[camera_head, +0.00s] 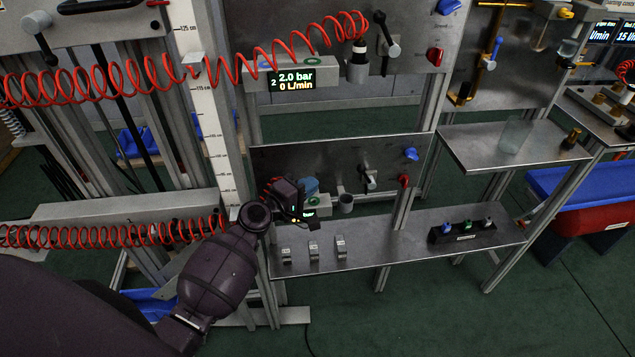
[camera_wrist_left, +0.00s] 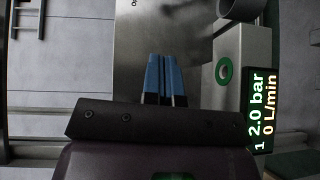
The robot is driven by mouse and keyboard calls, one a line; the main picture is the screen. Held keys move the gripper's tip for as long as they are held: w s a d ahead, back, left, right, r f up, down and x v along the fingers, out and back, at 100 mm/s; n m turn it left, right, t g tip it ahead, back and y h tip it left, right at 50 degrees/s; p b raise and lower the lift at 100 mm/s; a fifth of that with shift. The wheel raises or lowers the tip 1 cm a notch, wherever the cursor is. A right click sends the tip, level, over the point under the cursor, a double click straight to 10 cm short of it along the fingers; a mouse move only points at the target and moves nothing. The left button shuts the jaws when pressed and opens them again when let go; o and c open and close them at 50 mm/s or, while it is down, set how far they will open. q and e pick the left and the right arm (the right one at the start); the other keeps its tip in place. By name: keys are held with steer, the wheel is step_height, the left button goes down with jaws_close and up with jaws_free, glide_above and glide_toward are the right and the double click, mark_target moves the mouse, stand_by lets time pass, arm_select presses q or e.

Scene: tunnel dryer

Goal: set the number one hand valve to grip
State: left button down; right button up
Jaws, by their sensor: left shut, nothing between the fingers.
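The number one hand valve is likely the lever with a pale knob (camera_head: 370,182) on the lower steel panel (camera_head: 290,160) in the head view. The lever's exact setting is too small to read. My left gripper (camera_head: 312,187) is in front of that panel, to the left of the lever and apart from it. Its blue fingers (camera_wrist_left: 164,78) are together and empty in the left wrist view. The number one display (camera_wrist_left: 262,112) reads 2.0 bar and 0 L/min there; my gripper partly hides it in the head view. The lever does not show in the wrist view. My right gripper is out of view.
A grey cup-like holder (camera_head: 345,203) sits between my gripper and the lever. A blue knob (camera_head: 411,154) and a red knob (camera_head: 403,181) are farther right. The shelf (camera_head: 385,245) holds small labelled blocks and a black rack (camera_head: 462,234). A red coiled hose (camera_head: 150,75) hangs above.

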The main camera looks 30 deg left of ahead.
mark_target(366, 175)
arm_select(q)
steer(key=x, duration=0.3)
steer(key=d+x, duration=0.1)
steer(key=x, duration=0.2)
steer(key=d+x, duration=0.1)
steer(key=x, duration=0.3)
steer(key=shift+s, duration=0.3)
steer(key=shift+w+d+f, duration=0.15)
steer(key=shift+w+d, duration=0.15)
steer(key=shift+d, duration=0.2)
